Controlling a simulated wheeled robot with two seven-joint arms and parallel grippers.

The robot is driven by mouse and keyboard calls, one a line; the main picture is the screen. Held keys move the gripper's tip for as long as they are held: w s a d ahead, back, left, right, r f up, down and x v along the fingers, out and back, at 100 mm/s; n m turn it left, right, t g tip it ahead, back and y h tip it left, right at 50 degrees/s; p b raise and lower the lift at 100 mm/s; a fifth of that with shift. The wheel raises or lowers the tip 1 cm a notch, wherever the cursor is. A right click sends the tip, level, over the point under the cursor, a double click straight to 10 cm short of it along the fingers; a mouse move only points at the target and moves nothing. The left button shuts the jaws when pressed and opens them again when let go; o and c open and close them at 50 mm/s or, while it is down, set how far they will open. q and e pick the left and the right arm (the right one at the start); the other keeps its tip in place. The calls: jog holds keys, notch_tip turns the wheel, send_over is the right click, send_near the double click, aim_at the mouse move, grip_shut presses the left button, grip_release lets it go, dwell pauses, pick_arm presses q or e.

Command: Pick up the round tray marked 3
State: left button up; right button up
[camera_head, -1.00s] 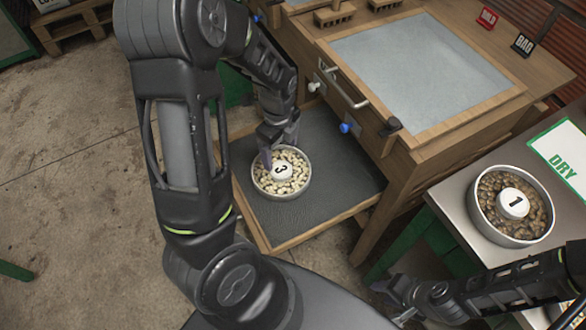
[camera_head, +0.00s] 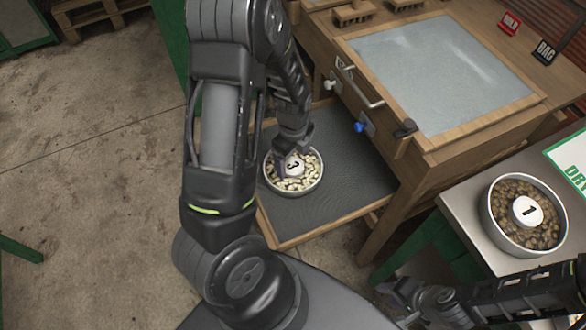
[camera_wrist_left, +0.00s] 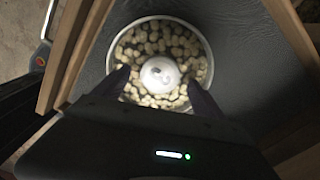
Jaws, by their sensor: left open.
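The round tray marked 3 (camera_head: 310,184) is a pale metal bowl of cream-coloured beans with a white central knob. It stands on the dark mat of the low wooden shelf (camera_head: 335,215). My left gripper (camera_head: 290,160) is over the tray, its fingers pointing down on either side of the knob. The left wrist view shows the tray (camera_wrist_left: 205,75) from above, with the open fingertips (camera_wrist_left: 160,85) apart around the white knob (camera_wrist_left: 160,74). Contact with the knob cannot be told. My right gripper (camera_head: 400,292) is low beside the metal table; its jaw state is unclear.
A tray marked 1 (camera_head: 488,215), with brown beans, stands on the metal table (camera_head: 465,205) at right, near a DRY sign (camera_head: 575,178). The wooden bench (camera_head: 430,155) with a handle and blue knob overhangs the shelf's far side. Open floor lies left.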

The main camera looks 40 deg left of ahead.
pick_arm(q)
jog(key=shift+f, duration=0.95)
grip_shut()
dwell(0.6)
